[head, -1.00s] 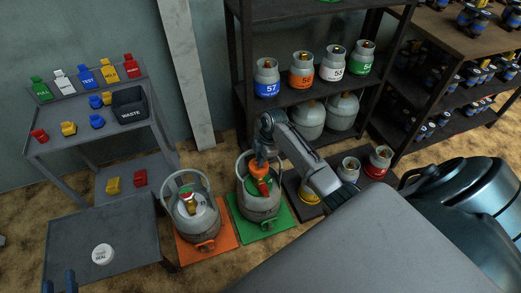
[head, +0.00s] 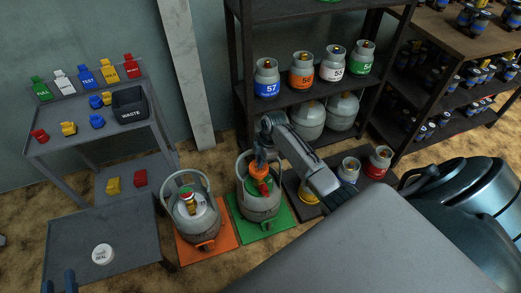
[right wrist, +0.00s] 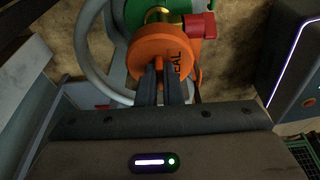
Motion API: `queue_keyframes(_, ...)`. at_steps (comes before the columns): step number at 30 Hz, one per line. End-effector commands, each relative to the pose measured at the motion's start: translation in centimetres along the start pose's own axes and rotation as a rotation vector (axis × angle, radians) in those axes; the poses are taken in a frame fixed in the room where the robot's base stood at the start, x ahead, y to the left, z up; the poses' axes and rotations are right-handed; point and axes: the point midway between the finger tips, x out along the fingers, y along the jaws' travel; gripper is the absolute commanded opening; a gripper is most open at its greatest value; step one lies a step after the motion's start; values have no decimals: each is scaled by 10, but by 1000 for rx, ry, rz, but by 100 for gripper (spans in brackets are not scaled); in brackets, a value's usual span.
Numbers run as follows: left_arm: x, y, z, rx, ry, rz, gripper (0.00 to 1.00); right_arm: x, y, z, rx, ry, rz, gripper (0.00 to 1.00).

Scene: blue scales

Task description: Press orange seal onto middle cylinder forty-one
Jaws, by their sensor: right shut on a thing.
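The orange seal (right wrist: 165,55), with "SEAL" lettering, is held between the two fingers of my right gripper (right wrist: 165,85) in the right wrist view. It is right at the brass valve (right wrist: 163,15) of a grey cylinder (head: 260,207) on a green mat. I cannot tell whether it is fully seated. In the head view the seal (head: 260,170) is at the cylinder top, inside its handle ring, below my right gripper (head: 260,160). No number is readable on this cylinder.
Another grey cylinder (head: 195,222) stands on an orange mat (head: 223,228) to the left. Several small cylinders, one red-labelled (head: 377,163), stand at the right behind my arm. A grey table (head: 125,225) holds a white seal (head: 103,254). A shelf (head: 240,80) stands behind.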

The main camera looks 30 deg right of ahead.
Motion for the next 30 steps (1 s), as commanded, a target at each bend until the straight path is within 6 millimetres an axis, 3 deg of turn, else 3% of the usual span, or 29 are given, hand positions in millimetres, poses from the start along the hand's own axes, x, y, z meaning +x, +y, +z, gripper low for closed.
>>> queue_keyframes(25, 1, -1, 12, 0, 0, 0, 32, 21, 0, 5, -1, 0, 0, 0)
queue_keyframes(27, 1, -1, 10, 0, 0, 0, 32, 20, 0, 5, -1, 0, 0, 20)
queue_keyframes(29, 1, -1, 10, 0, 0, 0, 32, 20, 0, 5, 0, 0, 0, 31)
queue_keyframes(30, 1, -1, 10, 0, 0, 0, 32, 20, 0, 5, 0, 0, -1, 31)
